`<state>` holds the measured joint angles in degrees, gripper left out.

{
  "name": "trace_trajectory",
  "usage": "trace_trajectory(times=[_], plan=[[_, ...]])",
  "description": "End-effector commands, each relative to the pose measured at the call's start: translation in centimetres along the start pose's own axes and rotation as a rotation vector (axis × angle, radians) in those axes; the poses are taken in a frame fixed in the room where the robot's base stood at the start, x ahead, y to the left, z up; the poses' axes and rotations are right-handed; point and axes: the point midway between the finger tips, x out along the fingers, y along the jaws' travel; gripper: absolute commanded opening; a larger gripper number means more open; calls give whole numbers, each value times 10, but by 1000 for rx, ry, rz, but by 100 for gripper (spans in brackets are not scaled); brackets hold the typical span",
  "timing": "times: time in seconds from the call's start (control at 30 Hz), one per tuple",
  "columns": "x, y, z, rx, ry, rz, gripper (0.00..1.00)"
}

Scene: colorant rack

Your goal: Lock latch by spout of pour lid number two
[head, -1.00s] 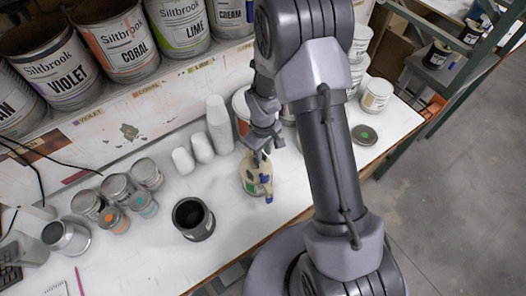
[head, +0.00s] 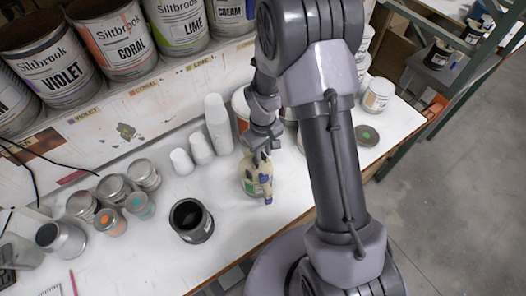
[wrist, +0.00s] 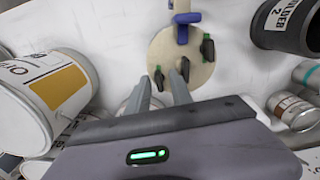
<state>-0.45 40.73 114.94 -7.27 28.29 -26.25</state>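A cream round pour lid (wrist: 165,50) with a blue spout (wrist: 186,20) shows in the wrist view. Black latch levers with green parts sit on it: one beside the spout (wrist: 207,48), one near the middle (wrist: 185,68) and one at the near left edge (wrist: 159,78). In the head view the cream-lidded can (head: 250,184) stands on the white bench, its blue spout (head: 266,187) facing the front edge. My gripper (wrist: 160,78) is open, its two fingers apart at the lid's near side. Contact cannot be told. No lid number is readable.
A dark pot (head: 192,220) stands left of the can. White cups (head: 219,125) stand behind it, and small tins (head: 115,188) are farther left. Large paint cans (head: 112,40) line the shelf behind. A dark disc (head: 367,135) lies on the bench at right.

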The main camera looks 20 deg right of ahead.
Motion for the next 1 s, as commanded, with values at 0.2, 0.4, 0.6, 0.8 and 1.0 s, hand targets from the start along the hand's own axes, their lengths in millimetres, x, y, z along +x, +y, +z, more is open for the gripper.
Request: trace_trajectory(times=[0.2,0.4,0.6,0.8,1.0], plan=[[0,0,0,-1,1,0,30],[-11,0,-1,0,3,1,30],[-58,1,-2,-1,6,2,30],[-120,0,-1,0,7,2,30],[-164,0,-1,-1,3,1,30]])
